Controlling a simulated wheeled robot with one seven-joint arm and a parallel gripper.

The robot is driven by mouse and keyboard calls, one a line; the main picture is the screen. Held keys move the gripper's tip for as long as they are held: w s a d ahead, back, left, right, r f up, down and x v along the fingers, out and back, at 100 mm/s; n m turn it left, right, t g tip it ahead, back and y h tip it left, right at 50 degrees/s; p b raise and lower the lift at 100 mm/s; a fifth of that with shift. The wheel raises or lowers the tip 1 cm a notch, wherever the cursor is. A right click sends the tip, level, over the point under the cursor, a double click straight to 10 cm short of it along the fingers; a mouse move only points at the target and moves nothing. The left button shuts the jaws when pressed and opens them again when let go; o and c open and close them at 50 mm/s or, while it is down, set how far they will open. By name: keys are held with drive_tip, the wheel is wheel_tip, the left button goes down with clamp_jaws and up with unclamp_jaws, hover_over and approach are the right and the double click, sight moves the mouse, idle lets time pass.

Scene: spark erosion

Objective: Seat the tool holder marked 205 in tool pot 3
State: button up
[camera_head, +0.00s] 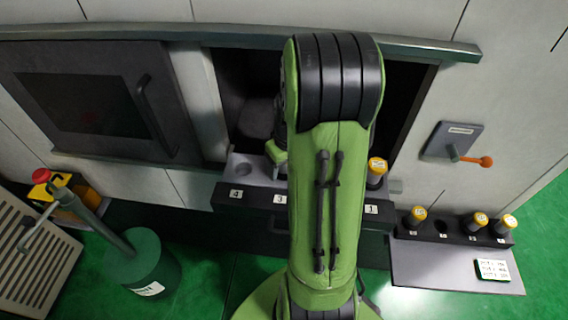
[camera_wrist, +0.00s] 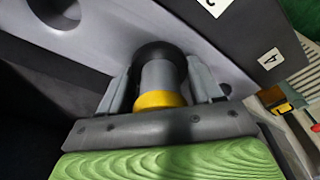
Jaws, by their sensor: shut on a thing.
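In the wrist view my gripper (camera_wrist: 165,85) is shut on a tool holder (camera_wrist: 158,80) with a grey body, a yellow ring and a black end. Its number cannot be read. The black end overlaps the grey pot shelf (camera_wrist: 115,22), around pot 3; I cannot tell whether it is in the pot or above it. An open pot hole (camera_wrist: 55,8) shows beside it. My arm hides the held holder and pot 2.
Pot 4 (camera_head: 243,168) is empty. A yellow-topped holder (camera_head: 376,172) stands at pot 1. A right-hand rack (camera_head: 458,238) carries three yellow-topped holders and one empty slot (camera_head: 441,227). An orange-knobbed lever (camera_head: 470,159) is on the wall. A dark door (camera_head: 95,105) stands left of the opening.

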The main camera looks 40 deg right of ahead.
drive_tip(key=shift+s+a+f, duration=0.1)
drive_tip(key=shift+s+f, duration=0.05)
drive_tip(key=shift+f, duration=0.15)
